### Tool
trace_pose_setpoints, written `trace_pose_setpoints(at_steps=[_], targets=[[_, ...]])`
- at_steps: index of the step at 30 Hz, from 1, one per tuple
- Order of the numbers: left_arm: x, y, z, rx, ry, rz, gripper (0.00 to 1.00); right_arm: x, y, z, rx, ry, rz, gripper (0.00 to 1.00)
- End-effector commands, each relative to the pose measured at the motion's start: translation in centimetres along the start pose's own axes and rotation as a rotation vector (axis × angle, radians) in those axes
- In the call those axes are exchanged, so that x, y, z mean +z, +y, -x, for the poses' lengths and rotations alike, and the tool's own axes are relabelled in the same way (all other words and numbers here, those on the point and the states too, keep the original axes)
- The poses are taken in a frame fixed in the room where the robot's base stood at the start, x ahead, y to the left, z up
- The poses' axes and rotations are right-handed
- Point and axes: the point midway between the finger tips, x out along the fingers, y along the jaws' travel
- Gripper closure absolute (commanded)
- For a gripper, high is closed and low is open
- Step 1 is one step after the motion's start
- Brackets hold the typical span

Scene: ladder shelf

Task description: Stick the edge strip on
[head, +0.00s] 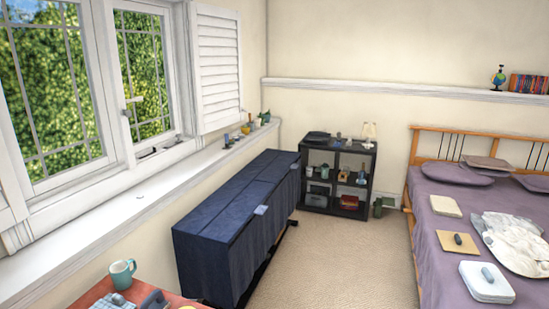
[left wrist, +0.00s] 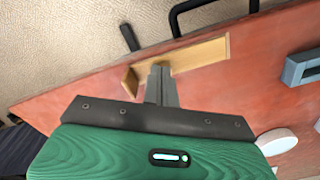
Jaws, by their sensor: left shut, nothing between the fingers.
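My left gripper (left wrist: 160,70) shows in the left wrist view, its grey fingers closed together with nothing between them. A light wooden piece (left wrist: 200,54) lies along the far edge of a red-brown tabletop (left wrist: 235,90), just past the fingertips; it looks like the edge strip. A short wooden part (left wrist: 129,80) stands at an angle at its left end. The fingertips overlap the wood in the picture; I cannot tell if they touch it. The red tabletop also shows at the bottom left of the head view (head: 100,290). Neither gripper shows in the head view.
A grey block-like object (left wrist: 300,68) and a white round object (left wrist: 276,142) are at the right in the left wrist view. Dark bars (left wrist: 129,37) stand beyond the table edge. A teal mug (head: 122,273) stands on the table. A dark blue covered cabinet (head: 235,225) stands beyond.

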Motion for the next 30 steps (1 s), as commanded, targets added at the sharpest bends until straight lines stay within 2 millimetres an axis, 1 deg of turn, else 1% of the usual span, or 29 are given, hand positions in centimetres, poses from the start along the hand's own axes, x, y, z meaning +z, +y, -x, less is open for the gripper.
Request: trace_pose_setpoints(at_steps=[7, 30], targets=[[-0.01, 0.00, -0.56, 0.000, 0.000, 0.000, 1.00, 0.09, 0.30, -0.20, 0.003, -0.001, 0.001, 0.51], [0.04, -0.03, -0.67, -0.001, -0.001, 0.000, 1.00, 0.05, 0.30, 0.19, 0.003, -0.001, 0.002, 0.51]])
